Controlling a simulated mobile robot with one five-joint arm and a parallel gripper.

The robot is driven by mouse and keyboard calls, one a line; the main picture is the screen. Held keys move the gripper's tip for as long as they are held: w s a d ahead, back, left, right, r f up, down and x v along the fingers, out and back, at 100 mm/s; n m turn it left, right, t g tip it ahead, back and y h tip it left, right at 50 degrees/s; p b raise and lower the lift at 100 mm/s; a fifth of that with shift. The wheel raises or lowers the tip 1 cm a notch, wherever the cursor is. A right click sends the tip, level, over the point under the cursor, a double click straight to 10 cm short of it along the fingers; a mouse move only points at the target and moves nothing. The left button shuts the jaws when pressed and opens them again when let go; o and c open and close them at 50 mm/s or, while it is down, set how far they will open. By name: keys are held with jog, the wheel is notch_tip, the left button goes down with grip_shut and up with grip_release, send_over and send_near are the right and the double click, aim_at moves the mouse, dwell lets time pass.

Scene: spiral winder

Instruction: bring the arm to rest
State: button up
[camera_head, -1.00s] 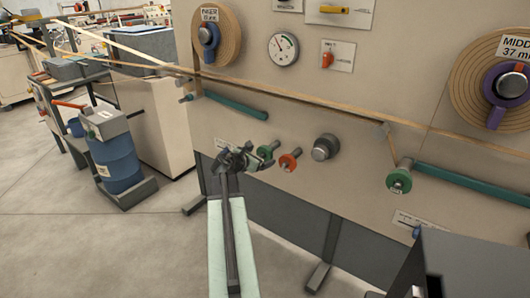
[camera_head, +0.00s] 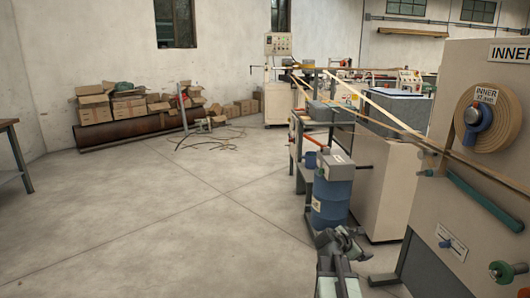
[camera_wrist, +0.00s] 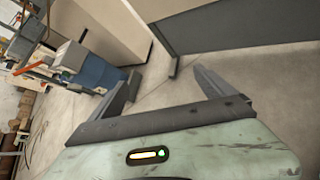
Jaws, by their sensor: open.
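My gripper (camera_wrist: 165,92) is open and empty in the wrist view, its two dark fingers spread over bare floor. In the head view my gripper (camera_head: 338,240) shows at the bottom, right of centre, in front of the blue drum. It stands clear of the winder panel (camera_head: 470,210) to its right. My pale green arm runs down out of the picture below it. Nothing is seen between the fingers.
A blue drum (camera_head: 331,196) stands beyond my gripper, with a beige cabinet (camera_head: 385,195) behind it. Boxes (camera_head: 125,105) line the far wall.

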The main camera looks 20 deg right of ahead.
jog(key=w+a+f+m+y, duration=0.1)
jog(key=a+f+m+y, duration=0.15)
jog(key=a, duration=0.75)
jog(key=w+a+f+m+y, duration=0.1)
jog(key=w+a+f+y, duration=0.15)
jog(key=a, duration=0.75)
jog(key=w+a+f+m+y, duration=0.1)
jog(key=a+f, duration=0.2)
jog(key=a, duration=0.6)
jog(key=s+a+f+m+g+y, duration=0.2)
jog(key=s+a+m+y, duration=0.1)
jog(key=s+a+m, duration=0.3)
jog(key=s+a+f+m+g+y, duration=0.2)
jog(key=s+a+m, duration=0.3)
jog(key=a, duration=0.4)
notch_tip(320, 180, up, 31)
jog(key=m+p, duration=0.2)
jog(key=p, duration=2.9)
jog(key=shift+w+d+r, duration=0.2)
jog(key=shift+w, duration=0.25)
jog(key=shift+c, duration=0.3)
